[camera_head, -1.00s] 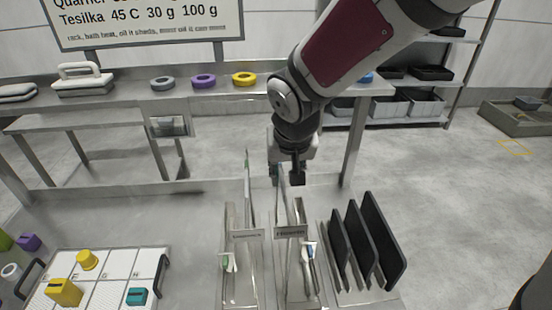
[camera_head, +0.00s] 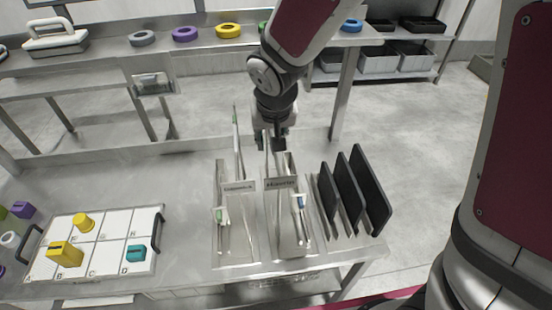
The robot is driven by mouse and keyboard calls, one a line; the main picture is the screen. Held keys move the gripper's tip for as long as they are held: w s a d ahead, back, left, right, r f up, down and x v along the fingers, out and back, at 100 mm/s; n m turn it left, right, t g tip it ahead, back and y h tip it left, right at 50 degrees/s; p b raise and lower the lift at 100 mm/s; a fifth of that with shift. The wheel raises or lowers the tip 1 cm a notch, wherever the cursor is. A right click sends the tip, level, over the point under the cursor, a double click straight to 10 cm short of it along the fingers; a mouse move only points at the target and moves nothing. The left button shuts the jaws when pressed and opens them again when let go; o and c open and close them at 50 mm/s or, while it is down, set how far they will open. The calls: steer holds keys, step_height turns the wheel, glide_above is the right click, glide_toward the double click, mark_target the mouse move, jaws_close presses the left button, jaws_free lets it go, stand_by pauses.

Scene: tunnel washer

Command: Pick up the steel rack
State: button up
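Two narrow steel racks with small name plates stand side by side on the steel table: a left rack (camera_head: 223,248) and a right rack (camera_head: 292,246). Both hold thin upright pieces, and small coloured-tipped items show at their fronts. I cannot tell from the pictures which one the task calls the steel rack. My gripper (camera_head: 271,143) points down at the rear of the right rack, near the top of its upright piece. The fingers are small and partly hidden, so I cannot tell whether they are open, or touch the rack.
Three black panels (camera_head: 357,196) stand upright just right of the racks. A white lettered tray (camera_head: 110,262) with yellow and teal blocks lies at left. A rear bench (camera_head: 110,50) carries coloured rings. Bare table lies between tray and racks.

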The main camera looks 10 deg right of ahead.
steer(key=shift+f, duration=0.2)
steer(key=shift+c, duration=0.6)
jaws_close()
steer(key=shift+w+r, duration=0.1)
